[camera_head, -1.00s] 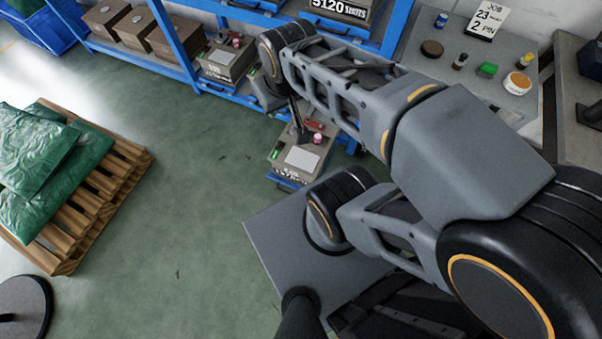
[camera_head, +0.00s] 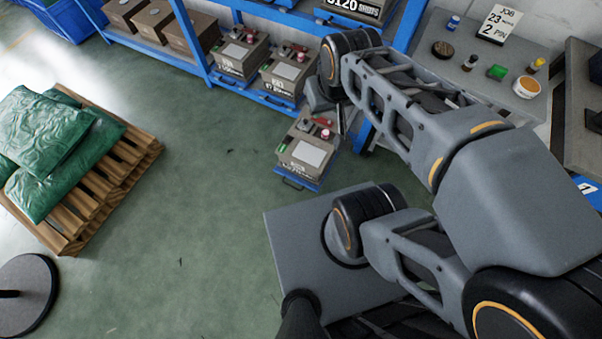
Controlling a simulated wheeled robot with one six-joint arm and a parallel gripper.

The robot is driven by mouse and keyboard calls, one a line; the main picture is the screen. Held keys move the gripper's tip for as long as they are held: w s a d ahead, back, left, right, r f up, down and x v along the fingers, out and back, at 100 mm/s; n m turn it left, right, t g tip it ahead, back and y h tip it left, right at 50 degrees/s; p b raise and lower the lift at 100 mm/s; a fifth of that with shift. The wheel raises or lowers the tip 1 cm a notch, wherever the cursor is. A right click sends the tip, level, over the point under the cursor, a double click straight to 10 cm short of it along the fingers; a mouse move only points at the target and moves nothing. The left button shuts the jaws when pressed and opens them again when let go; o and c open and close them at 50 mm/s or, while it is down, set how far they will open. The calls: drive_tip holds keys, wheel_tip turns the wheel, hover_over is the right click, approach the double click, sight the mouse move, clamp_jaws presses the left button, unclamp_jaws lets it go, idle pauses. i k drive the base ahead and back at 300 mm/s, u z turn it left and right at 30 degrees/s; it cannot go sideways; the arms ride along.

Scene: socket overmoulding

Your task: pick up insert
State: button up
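Several grey-brown block-shaped units, which may be the inserts, have pale label plates and small coloured parts on top. One block (camera_head: 306,150) sits low on a pulled-out blue tray (camera_head: 299,184), with red and green parts on its top. A second block (camera_head: 283,75) and a third block (camera_head: 241,53) stand on the blue rack's lower level. Their front writing is too small to read surely. My gripper (camera_head: 339,119) hangs at the end of my arm, just right of the block on the tray. Its fingertips are mostly hidden and I see nothing held.
A wooden pallet (camera_head: 128,158) with green bags (camera_head: 60,165) lies at left. A round black base (camera_head: 28,290) stands lower left. The green floor between is clear.

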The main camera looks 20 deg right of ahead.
sight(305, 125)
drive_tip(key=u, duration=1.55)
drive_tip(key=i, duration=2.1)
drive_tip(key=z, duration=3.25)
